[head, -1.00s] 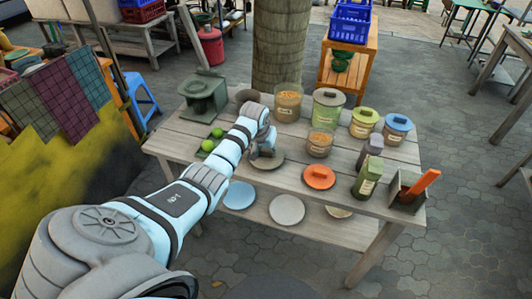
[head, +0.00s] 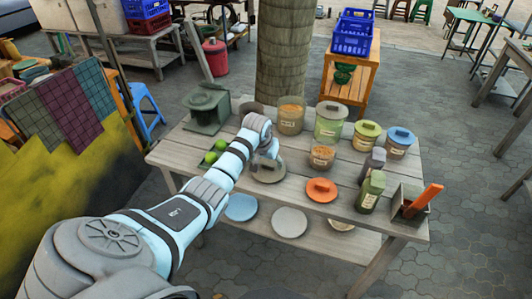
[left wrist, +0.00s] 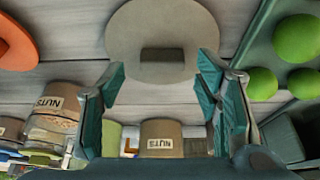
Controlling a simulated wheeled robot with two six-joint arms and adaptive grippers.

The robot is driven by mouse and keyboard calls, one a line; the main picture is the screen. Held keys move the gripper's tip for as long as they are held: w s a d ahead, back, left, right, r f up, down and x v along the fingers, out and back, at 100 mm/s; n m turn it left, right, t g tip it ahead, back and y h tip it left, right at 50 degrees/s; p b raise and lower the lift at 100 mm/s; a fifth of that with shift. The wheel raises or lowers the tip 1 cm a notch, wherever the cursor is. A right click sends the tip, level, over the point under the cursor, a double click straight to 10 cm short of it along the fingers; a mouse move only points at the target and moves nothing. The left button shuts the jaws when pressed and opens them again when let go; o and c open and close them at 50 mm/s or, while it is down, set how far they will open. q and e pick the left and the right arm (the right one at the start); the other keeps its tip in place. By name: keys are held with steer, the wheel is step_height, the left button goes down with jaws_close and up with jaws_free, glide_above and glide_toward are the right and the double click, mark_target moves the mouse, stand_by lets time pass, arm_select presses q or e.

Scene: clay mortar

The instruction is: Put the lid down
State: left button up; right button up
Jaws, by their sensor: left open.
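A round grey-brown lid (head: 268,177) with a dark block handle lies flat on the wooden table. In the left wrist view the lid (left wrist: 130,38) is at the top centre, its handle just beyond the fingertips. My left gripper (left wrist: 162,68) is open, with its teal fingers apart and nothing gripped between them. In the head view the left gripper (head: 264,160) is over the lid and partly hides it. My right gripper is in neither view.
An orange lid (head: 321,191) and an open nut jar (head: 322,157) stand to the right. Green balls (head: 215,151) sit in a green tray to the left. Several jars (head: 330,122) line the back. A box with an orange handle (head: 412,200) is at the right edge.

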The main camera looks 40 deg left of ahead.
arm_select(q)
steer(key=p+v, duration=0.3)
steer(key=v, duration=0.7)
steer(key=shift+r, duration=0.3)
steer(key=shift+s+d, duration=0.1)
